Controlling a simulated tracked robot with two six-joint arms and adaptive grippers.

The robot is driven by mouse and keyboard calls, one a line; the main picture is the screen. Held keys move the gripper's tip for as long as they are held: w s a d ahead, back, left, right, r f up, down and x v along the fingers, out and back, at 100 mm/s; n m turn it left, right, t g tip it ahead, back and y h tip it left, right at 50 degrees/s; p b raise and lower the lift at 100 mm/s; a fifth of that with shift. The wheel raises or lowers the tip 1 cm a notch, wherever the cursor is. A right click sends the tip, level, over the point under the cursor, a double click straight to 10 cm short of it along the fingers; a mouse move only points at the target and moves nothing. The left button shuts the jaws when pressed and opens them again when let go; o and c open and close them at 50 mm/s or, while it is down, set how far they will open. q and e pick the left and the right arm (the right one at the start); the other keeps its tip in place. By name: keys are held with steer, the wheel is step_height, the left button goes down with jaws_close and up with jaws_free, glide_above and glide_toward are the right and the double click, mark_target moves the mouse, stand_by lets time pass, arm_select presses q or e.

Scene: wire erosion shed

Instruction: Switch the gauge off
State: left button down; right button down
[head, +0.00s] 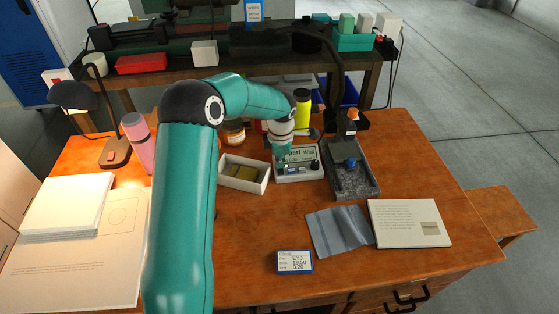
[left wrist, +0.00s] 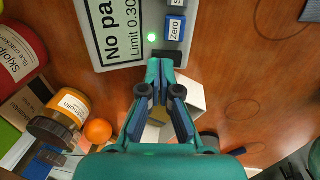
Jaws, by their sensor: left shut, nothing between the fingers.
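The gauge is a light grey box (head: 311,174) with a display, near the middle of the desk. In the left wrist view its display (left wrist: 116,28) reads "No pa…" and "Limit 0.30". Beside the display are a lit green lamp (left wrist: 152,38), a blue "Zero" button (left wrist: 175,27) and, at the near edge, a dark switch or key (left wrist: 170,57) partly behind my fingertips. My left gripper (left wrist: 160,66) is shut and empty, its tips at that edge next to the dark part. I cannot tell whether they touch it. In the head view the gripper (head: 283,163) covers the gauge's left part.
A white open box (head: 244,187) stands just left of the gauge. A dark stone stand (head: 352,182) with a blue knob is close on the right. Jars and an orange ball (left wrist: 98,131) are nearby. A grey cloth (head: 338,231) and booklet (head: 408,223) lie in front.

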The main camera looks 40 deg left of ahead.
arm_select(q)
steer(key=shift+f, duration=0.45)
steer(key=shift+a, duration=0.1)
